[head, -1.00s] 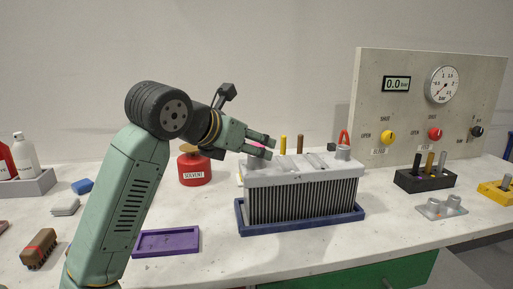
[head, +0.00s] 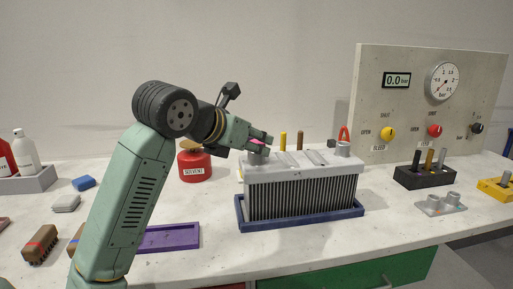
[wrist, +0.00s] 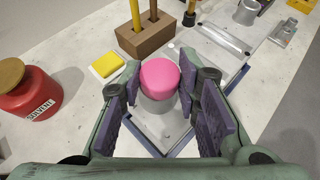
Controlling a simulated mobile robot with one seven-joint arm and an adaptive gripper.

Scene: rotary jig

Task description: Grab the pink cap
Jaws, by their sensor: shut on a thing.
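The pink cap (wrist: 160,77) is between the two fingers of my gripper (wrist: 160,84) in the wrist view. The fingers are shut on its sides. Below it is a pale grey round neck (wrist: 160,104) on the grey top of the finned block. In the head view a sliver of the pink cap (head: 257,142) shows between the fingers of my gripper (head: 264,139), above the neck at the block's left end. Whether the cap still touches the neck is hard to tell.
The finned block (head: 300,200) stands in a blue tray (head: 300,224). A red solvent can (head: 195,168) is left of it. A yellow block (wrist: 107,64) and a brown holder with rods (wrist: 145,37) lie close behind.

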